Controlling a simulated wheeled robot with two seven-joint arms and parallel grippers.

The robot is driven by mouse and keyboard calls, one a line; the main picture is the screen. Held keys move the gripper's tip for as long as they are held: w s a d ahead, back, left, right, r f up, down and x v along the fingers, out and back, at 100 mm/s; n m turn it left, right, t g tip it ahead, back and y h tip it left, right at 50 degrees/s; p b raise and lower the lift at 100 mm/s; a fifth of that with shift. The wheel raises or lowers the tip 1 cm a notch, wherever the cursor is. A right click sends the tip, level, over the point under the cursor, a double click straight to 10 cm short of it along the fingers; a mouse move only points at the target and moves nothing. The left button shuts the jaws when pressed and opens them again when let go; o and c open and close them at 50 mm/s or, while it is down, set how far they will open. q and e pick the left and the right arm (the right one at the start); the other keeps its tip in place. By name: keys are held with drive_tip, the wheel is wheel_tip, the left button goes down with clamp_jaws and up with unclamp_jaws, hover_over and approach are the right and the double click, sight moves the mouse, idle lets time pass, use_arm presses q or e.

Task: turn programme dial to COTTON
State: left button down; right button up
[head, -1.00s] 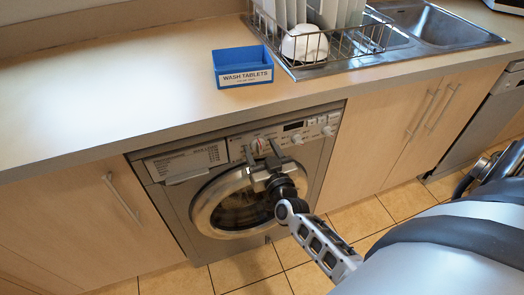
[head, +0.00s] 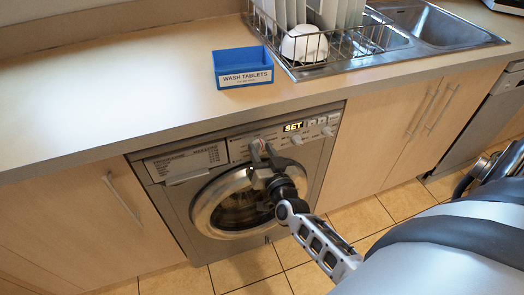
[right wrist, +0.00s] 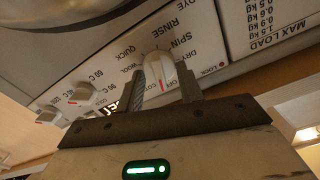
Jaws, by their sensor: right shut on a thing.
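The washing machine (head: 215,190) is built in under the counter. Its programme dial, a pale round knob (right wrist: 158,68), sits on the control panel, with printed labels around it such as SPIN, RINSE, DRY and WOOL in the right wrist view. My right gripper (head: 263,148) reaches the panel from below. In the right wrist view its two fingers (right wrist: 162,84) are shut on the dial, one on each side. The display (head: 293,127) is lit and reads SET. My left gripper is not in view.
Two smaller knobs (right wrist: 79,93) with red marks sit beside the dial. The round door (head: 210,212) is just below the panel. A blue wash tablets box (head: 243,81) and a dish rack (head: 350,43) stand on the counter above.

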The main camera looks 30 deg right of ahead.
drive_tip(key=m, duration=0.4)
drive_tip(key=shift+m, duration=0.4)
idle(0.4)
drive_tip(key=o, duration=1)
drive_tip(key=shift+c, duration=0.2)
drive_tip(key=shift+s, duration=0.1)
drive_tip(key=v, duration=1.6)
drive_tip(key=shift+b, duration=0.35)
drive_tip(key=shift+a, duration=0.1)
